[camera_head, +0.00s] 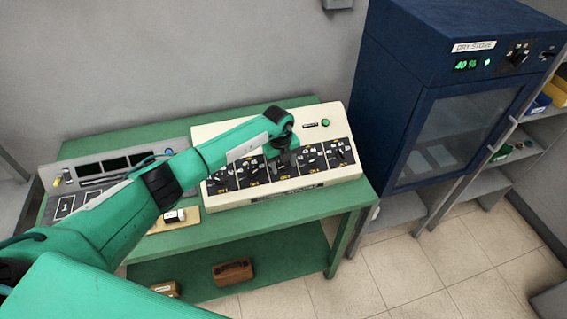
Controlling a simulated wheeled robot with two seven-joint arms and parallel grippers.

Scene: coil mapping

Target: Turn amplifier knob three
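The amplifier, a cream box (350,174) with a sloped front, stands on the green table (225,231). A row of black panels, each with a small dark knob and yellow and white markings, runs across its front. My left arm reaches in from the left, and its dark gripper (284,158) points down at the middle panel, the third from the left. The gripper hides the knob there. I cannot tell whether its fingers touch or hold the knob. The knobs to the right (311,159) and to the left (251,172) show. My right gripper is out of view.
A grey console (62,184) with dark screens stands at the table's left. A small black and white item (175,216) lies in front of the amplifier. A brown case (233,271) sits on the lower shelf. A blue dry-store cabinet (405,60) stands to the right.

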